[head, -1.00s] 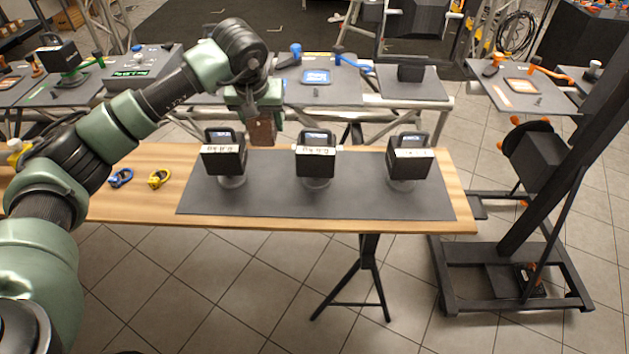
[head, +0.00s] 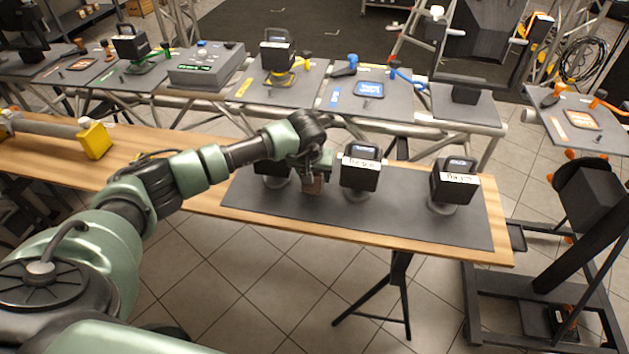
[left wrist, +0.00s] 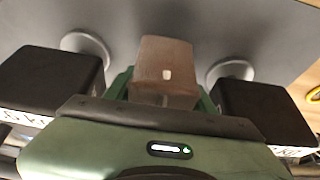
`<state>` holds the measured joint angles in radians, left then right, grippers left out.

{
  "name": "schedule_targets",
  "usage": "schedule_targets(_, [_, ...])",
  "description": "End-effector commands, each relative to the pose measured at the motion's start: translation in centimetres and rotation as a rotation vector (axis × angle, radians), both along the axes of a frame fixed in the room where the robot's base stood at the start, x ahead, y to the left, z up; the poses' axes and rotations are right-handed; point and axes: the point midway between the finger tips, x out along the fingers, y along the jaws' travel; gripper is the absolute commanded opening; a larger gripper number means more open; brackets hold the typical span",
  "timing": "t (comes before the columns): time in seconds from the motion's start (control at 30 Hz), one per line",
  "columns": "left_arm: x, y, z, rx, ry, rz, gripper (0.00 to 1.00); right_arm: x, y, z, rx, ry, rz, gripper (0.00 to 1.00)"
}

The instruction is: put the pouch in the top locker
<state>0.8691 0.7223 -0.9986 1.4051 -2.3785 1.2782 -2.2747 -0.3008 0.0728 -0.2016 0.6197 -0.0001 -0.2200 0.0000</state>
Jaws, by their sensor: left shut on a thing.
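The pouch (head: 312,186) is small and brown. My left gripper (head: 314,170) is shut on it and holds it over the dark grey mat, between the left and middle black boxes. In the left wrist view the pouch (left wrist: 165,72) hangs between the gripper fingers (left wrist: 163,92), with the mat behind it. I cannot tell how high above the mat it is. I do not see a locker in these frames. My right gripper is not in view.
The left black box (head: 270,180) is partly hidden by my arm. The middle box (head: 360,172) and right box (head: 454,184) stand on the mat (head: 410,215) on the wooden table (head: 215,202). Equipment tables are behind. A black wheeled stand (head: 560,285) is at right.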

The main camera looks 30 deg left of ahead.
Motion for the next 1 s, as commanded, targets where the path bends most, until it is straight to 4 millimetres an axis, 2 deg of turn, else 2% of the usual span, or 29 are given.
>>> schedule_targets(0.2, [-0.1,-0.1,-3.1,-0.001,0.002,0.000,0.01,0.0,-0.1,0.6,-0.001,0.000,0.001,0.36])
schedule_targets(0.57, [0.0,0.0,-3.7,0.000,0.000,0.000,0.01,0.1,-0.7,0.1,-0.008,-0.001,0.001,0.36])
schedule_targets(0.6, [0.0,0.0,-3.7,0.001,0.001,0.000,0.60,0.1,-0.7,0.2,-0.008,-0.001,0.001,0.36])
schedule_targets(0.67, [0.0,0.0,-3.6,0.001,0.001,0.000,0.76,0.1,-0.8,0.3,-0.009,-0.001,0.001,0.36])
schedule_targets(1.0, [0.0,0.0,-3.4,0.000,0.001,0.000,0.76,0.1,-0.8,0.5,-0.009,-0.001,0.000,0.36])
